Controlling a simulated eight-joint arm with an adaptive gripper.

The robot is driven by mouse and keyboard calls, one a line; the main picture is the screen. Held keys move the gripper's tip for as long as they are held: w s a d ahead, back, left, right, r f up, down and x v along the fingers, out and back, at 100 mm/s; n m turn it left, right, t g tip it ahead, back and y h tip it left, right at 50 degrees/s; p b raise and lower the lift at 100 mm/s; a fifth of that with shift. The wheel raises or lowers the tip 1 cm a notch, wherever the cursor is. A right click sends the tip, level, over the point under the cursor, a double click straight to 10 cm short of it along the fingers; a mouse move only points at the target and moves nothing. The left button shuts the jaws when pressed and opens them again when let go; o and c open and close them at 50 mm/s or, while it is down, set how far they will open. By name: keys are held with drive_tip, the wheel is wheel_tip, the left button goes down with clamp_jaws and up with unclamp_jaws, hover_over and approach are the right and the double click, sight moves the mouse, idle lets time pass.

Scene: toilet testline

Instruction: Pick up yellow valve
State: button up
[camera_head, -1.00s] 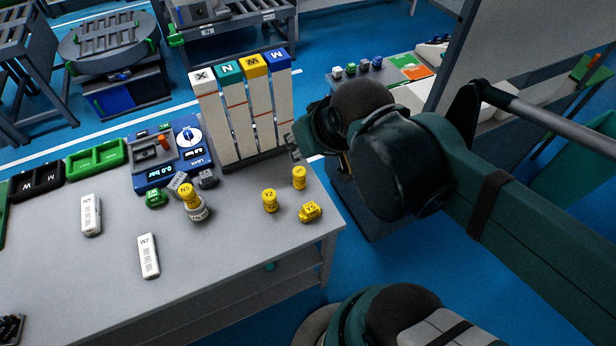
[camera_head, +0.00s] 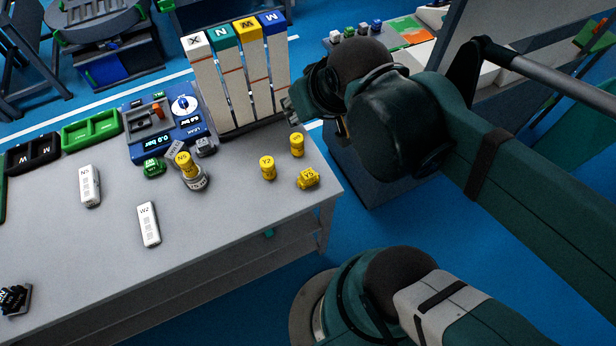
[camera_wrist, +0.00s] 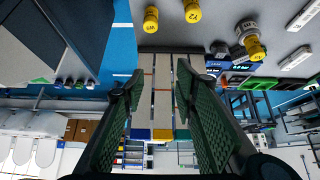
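A squat, irregular yellow valve-like piece marked Y5 (camera_head: 309,178) lies near the grey bench's right edge; I do not see it in the wrist view. Two upright yellow cylinders stand behind it: one marked Y2 (camera_head: 267,168) and one farther back (camera_head: 297,145). Both show at the top of the wrist view, Y2 (camera_wrist: 192,10) and the other (camera_wrist: 151,19). A further yellow-capped piece (camera_head: 183,159) sits on a pale base marked TEST. My gripper (camera_wrist: 160,72) is open and empty in the wrist view. In the head view my gripper (camera_head: 289,107) is above and behind the yellow pieces, touching none.
Tall labelled columns (camera_head: 232,85) stand at the bench's back, close to my gripper. A blue gauge panel (camera_head: 166,130), a green piece (camera_head: 152,166) and green tray (camera_head: 91,130) are left. White blocks N5 (camera_head: 89,187) and W2 (camera_head: 148,224) lie in front. The bench's front middle is clear.

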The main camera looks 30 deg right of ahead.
drive_tip(key=o, duration=0.3)
drive_tip(key=m+g+b, duration=0.2)
drive_tip(key=m+g, duration=0.5)
drive_tip(key=m, duration=0.9)
hover_over(308, 174)
drive_tip(key=f, duration=2)
drive_tip(key=shift+w+f, duration=0.25)
drive_tip(key=shift+f, duration=0.1)
drive_tip(key=shift+s+f+m, duration=0.25)
drive_tip(key=shift+f+m, duration=0.3)
drive_tip(key=shift+m, duration=0.25)
drive_tip(key=shift+f+b, duration=0.5)
drive_tip(key=shift+f, duration=0.8)
